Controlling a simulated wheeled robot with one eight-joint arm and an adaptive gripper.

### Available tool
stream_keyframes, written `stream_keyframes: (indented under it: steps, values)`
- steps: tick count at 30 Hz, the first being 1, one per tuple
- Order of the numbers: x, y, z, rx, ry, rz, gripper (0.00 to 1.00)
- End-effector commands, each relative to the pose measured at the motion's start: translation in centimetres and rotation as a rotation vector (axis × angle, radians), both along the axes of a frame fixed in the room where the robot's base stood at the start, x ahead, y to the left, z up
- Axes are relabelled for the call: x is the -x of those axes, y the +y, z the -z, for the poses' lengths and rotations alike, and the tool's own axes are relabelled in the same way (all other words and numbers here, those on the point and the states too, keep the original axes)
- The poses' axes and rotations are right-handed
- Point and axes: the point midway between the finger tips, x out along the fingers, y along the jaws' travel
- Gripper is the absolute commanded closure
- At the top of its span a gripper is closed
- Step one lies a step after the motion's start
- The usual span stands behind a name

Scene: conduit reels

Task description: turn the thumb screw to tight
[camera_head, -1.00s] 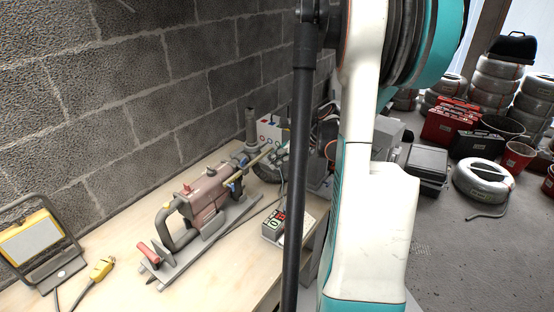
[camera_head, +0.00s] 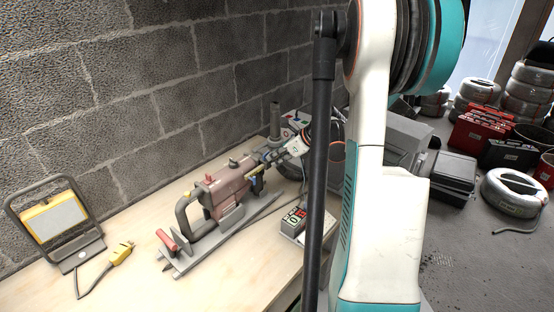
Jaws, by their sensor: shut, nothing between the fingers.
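A dusty red drill-like machine (camera_head: 222,190) with a grey handle lies on a grey base on the wooden bench. I cannot tell which small part is the thumb screw. My gripper (camera_head: 266,157) is at the machine's far right end, small and partly blended with the parts there. It is shut and looks empty. Whether it touches the machine is not clear. My arm hides part of the bench's right side.
A work lamp (camera_head: 52,220) and a yellow plug (camera_head: 121,253) with cable are on the left of the bench (camera_head: 135,285). A small box with red and green buttons (camera_head: 293,220) is near the right edge. A block wall stands close behind. Reels and cases fill the floor at right.

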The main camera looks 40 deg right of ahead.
Motion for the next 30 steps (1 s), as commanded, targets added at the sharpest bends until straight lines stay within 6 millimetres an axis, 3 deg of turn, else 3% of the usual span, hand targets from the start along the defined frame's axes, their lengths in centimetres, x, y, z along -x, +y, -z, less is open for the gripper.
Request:
stream_keyframes:
  steps: [11,30]
  values:
    - [-0.9,1.3,0.0,-0.001,-0.001,0.131,1.00]
    - [-1.0,0.1,0.0,0.000,-0.001,0.130,1.00]
